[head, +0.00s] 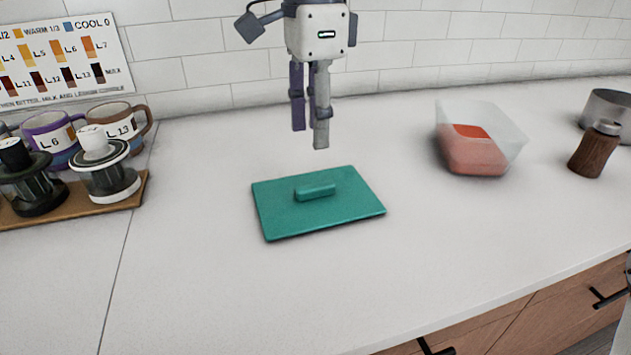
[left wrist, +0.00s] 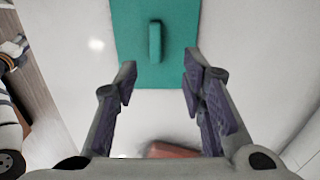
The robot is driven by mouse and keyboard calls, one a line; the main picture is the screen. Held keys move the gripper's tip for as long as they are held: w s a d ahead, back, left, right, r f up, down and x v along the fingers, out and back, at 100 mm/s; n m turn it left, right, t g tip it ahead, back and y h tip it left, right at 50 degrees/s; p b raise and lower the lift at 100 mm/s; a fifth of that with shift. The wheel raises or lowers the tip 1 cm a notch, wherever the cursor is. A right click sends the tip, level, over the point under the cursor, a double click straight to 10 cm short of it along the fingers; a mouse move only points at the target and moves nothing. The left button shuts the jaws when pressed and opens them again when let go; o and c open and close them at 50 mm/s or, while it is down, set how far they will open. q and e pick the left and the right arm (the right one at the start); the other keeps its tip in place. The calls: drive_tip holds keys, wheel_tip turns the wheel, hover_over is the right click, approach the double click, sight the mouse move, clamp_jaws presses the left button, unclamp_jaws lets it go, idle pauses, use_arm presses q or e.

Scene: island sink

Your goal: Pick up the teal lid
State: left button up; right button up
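The teal lid (head: 345,208) lies flat on the white counter, a rectangular plate with a raised bar handle (head: 315,191) on top. My left gripper (head: 310,139) hangs above the counter, over the lid's far side, fingers pointing down and apart from it. In the left wrist view, the lid (left wrist: 175,28) and its handle (left wrist: 155,42) show beyond the fingertips. The left gripper (left wrist: 159,66) is open there, with nothing between its fingers. My right gripper is not in view.
A translucent container (head: 500,135) with red contents stands right of the lid. A brown shaker (head: 595,150) and a metal pot (head: 608,110) are farther right. The counter around the lid is clear.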

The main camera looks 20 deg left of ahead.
sight(315, 186)
use_arm(q)
drive_tip(key=f, duration=0.9)
drive_tip(key=shift+s+d+f, duration=0.2)
drive_tip(key=shift+s, duration=0.1)
clamp_jaws()
